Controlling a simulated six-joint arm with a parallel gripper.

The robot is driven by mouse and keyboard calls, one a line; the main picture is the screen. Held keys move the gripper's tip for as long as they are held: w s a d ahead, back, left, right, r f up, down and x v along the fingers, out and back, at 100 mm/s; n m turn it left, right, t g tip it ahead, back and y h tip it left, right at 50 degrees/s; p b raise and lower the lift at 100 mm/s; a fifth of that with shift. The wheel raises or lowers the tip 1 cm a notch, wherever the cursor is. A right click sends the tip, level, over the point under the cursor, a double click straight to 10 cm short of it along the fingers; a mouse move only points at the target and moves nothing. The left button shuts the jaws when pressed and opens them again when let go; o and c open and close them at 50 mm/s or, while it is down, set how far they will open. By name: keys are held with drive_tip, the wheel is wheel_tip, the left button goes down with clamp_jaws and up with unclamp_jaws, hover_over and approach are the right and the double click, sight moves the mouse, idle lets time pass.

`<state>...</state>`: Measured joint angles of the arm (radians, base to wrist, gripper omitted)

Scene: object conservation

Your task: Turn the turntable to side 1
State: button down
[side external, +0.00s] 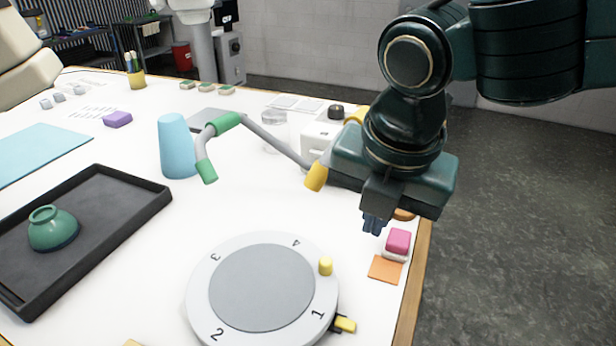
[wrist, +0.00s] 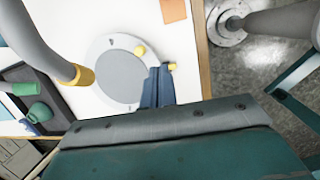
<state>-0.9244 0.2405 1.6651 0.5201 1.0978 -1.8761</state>
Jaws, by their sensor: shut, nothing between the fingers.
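The turntable (side external: 205,285) is a light grey disc with a darker grey centre, numbered 1 to 4 round its rim. In the side external view, number 1 is at the lower right, close to a yellow pointer (side external: 345,324) on the table. A yellow peg (side external: 325,266) stands on the rim between 4 and 1. My gripper (side external: 373,224) is shut and empty, above the table behind and to the right of the turntable. The wrist view shows the shut fingers (wrist: 158,84) in front of the disc (wrist: 105,50), whose peg (wrist: 140,50) is in sight.
A pink block (side external: 398,241) and an orange square (side external: 385,269) lie by the right table edge. A grey bent arm with green and yellow bands (side external: 225,123) reaches over the table behind the turntable. A blue cup (side external: 176,147) and a black tray (side external: 130,205) with a green bowl (side external: 53,230) are left.

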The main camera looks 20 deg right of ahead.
sight(326, 282)
drive_tip(key=s+a+f+n, duration=0.2)
drive_tip(key=a+f+n, duration=0.1)
drive_tip(key=a, duration=0.4)
drive_tip(key=shift+s+n, duration=0.2)
drive_tip(key=shift+n, duration=0.4)
drive_tip(key=x, duration=1)
drive_tip(key=shift+w+d, duration=0.15)
drive_tip(key=shift+d, duration=0.1)
drive_tip(key=shift+w+d, duration=0.25)
drive_tip(key=shift+w, duration=0.2)
drive_tip(key=shift+w+d, duration=0.2)
drive_tip(key=shift+w, duration=0.3)
drive_tip(key=shift+w+d, duration=0.35)
drive_tip(key=shift+w, duration=0.4)
drive_tip(key=shift+w, duration=0.1)
